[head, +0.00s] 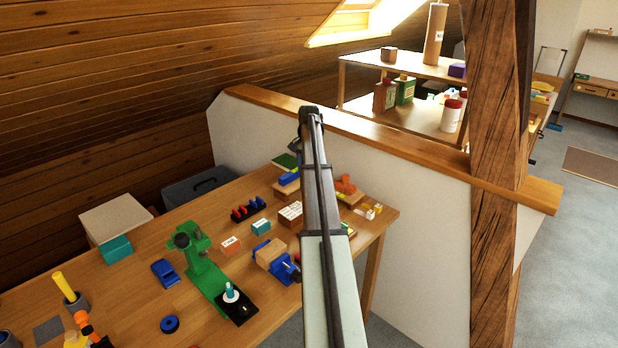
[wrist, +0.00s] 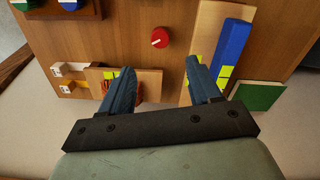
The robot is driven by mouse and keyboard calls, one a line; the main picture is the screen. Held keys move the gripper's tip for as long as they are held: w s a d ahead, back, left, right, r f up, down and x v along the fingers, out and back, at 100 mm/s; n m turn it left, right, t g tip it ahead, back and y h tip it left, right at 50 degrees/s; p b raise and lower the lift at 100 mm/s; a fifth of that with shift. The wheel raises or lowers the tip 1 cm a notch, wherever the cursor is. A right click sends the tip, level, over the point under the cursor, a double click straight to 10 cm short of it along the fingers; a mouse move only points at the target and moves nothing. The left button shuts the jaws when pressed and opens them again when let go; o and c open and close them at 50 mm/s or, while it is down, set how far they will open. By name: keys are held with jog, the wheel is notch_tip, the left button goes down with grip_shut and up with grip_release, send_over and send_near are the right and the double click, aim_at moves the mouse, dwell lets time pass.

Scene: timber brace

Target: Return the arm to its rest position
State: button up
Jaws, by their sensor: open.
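My arm (head: 322,200) reaches up and away over the workbench in the head view. In the wrist view my gripper (wrist: 160,68) points down at the bench, with its two dark blue fingers spread well apart. Nothing is held between them. A light wooden board (wrist: 148,86) lies under the left finger. A blue bar (wrist: 232,55) on a wooden piece lies to the right of the right finger. In the head view the fingers cannot be made out clearly behind the arm.
The workbench (head: 140,295) holds a green stand (head: 207,277), a blue vise (head: 285,268) and small blocks. A low white wall with a wooden cap (head: 400,146) stands behind my arm. A timber post (head: 493,120) rises to the right. A red round piece (wrist: 160,38) lies ahead of the fingers.

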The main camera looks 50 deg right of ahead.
jog(key=shift+r, duration=0.65)
